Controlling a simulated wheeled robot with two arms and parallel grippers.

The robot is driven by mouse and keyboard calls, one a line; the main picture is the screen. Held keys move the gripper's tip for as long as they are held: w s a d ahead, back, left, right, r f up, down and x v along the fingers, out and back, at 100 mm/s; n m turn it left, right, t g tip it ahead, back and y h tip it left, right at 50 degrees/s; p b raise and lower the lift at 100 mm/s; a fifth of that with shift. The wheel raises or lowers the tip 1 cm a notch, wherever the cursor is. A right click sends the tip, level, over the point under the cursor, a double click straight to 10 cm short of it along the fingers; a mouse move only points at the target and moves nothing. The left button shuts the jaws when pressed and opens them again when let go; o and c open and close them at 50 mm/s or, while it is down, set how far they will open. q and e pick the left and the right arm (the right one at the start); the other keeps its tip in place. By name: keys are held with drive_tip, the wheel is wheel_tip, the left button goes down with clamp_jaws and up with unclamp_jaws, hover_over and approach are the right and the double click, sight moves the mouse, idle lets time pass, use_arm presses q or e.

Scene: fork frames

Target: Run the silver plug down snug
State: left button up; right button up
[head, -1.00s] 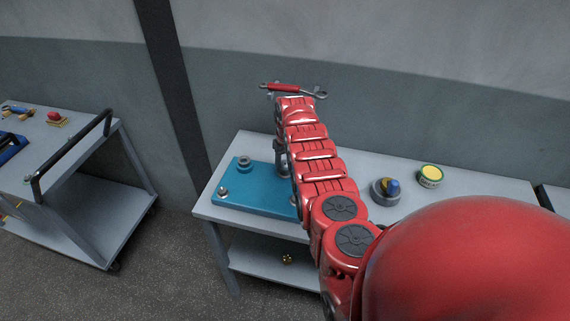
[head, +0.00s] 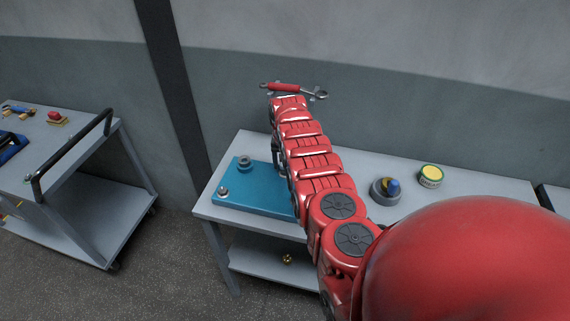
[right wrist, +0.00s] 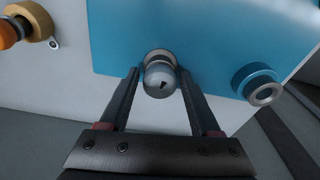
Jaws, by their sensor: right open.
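The silver plug (right wrist: 160,82) shows in the right wrist view as a rounded metal piece with a small dark mark, at a collar on the edge of the blue plate (right wrist: 130,30). My right gripper (right wrist: 160,71) is open, with one finger on each side of the plug and a gap visible on both sides. How far the plug sits in its collar I cannot tell. In the head view the blue plate (head: 250,198) lies on the bench, and my right arm covers part of it. My left gripper is not in view.
A second silver collar (right wrist: 262,88) stands on the plate. A red-handled wrench (head: 283,87) shows behind my arm. A trolley (head: 80,175) stands left.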

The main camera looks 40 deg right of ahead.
drive_tip(key=n, duration=0.4)
drive_tip(key=shift+d, duration=0.15)
drive_tip(key=n, duration=0.3)
drive_tip(key=shift+y, duration=0.4)
drive_tip(key=c, duration=0.7)
drive_tip(key=m, duration=0.2)
drive_tip(key=shift+a+m, duration=0.2)
drive_tip(key=shift+m, duration=0.2)
drive_tip(key=shift+c, duration=0.2)
drive_tip(key=o, duration=1)
drive_tip(key=shift+d, duration=0.1)
drive_tip(key=shift+o, duration=0.2)
drive_tip(key=shift+r, duration=0.1)
